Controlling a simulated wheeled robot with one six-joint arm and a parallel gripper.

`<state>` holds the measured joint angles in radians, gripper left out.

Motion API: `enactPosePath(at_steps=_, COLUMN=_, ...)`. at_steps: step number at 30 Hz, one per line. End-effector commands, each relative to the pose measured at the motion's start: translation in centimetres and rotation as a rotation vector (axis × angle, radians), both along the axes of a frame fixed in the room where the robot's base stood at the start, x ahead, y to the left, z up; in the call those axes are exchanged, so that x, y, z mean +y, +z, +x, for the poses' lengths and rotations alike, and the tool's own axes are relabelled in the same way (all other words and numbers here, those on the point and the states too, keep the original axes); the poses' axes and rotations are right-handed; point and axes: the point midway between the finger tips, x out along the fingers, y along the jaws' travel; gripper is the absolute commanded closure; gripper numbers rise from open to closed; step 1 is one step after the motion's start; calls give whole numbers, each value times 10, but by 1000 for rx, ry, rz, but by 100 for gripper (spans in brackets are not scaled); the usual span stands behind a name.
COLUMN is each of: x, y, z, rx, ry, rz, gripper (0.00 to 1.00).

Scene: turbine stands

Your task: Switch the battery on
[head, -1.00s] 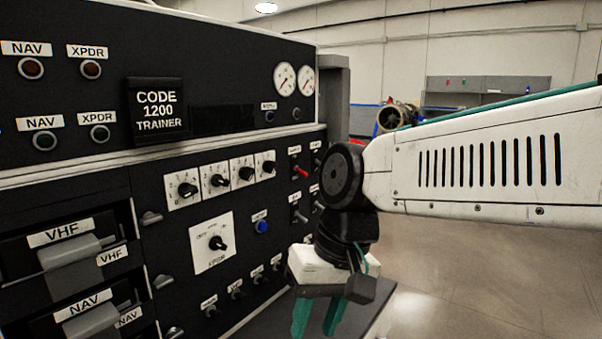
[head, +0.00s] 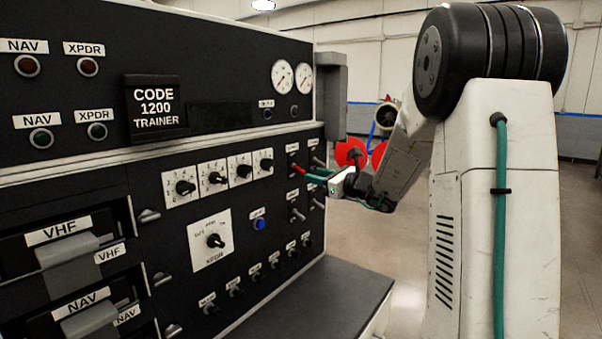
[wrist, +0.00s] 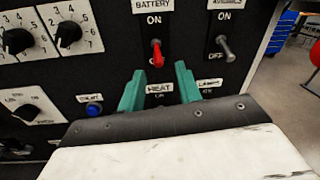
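The battery switch (wrist: 157,53) is a red-tipped toggle under a BATTERY label in the wrist view, with ON above it. Its red lever hangs down over the lower marking. In the head view the red lever (head: 298,168) shows on the right part of the black panel. My gripper (wrist: 159,82) has its two teal fingers apart, with nothing between them. Their tips point at the panel, just below the lever and to either side of it. In the head view my gripper (head: 314,174) is close to the switch; I cannot tell whether it touches the panel.
A grey avionics toggle (wrist: 225,47) sits right of the battery switch. Rotary knobs (head: 240,171) and a blue button (head: 260,225) are to the left. A dark ledge (head: 310,300) juts out below the panel. Open floor (head: 395,240) lies right of the panel.

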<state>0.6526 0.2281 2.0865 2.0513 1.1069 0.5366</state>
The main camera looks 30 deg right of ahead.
Motion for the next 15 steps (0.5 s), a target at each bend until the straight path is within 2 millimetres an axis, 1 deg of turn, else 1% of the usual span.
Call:
enactPosePath(at_steps=1, x=4, y=0, z=9, rx=-1, ry=4, rz=-1, gripper=66)
enactPosePath(at_steps=3, x=8, y=0, z=20, rx=0, ry=5, rz=-2, gripper=66)
enactPosePath(at_steps=9, x=16, y=0, z=48, rx=0, ry=6, rz=-4, gripper=66)
enactPosePath(at_steps=12, x=18, y=0, z=57, rx=0, ry=5, rz=-5, gripper=66)
enactPosePath(at_steps=15, x=19, y=0, z=61, rx=0, ry=4, rz=-4, gripper=66)
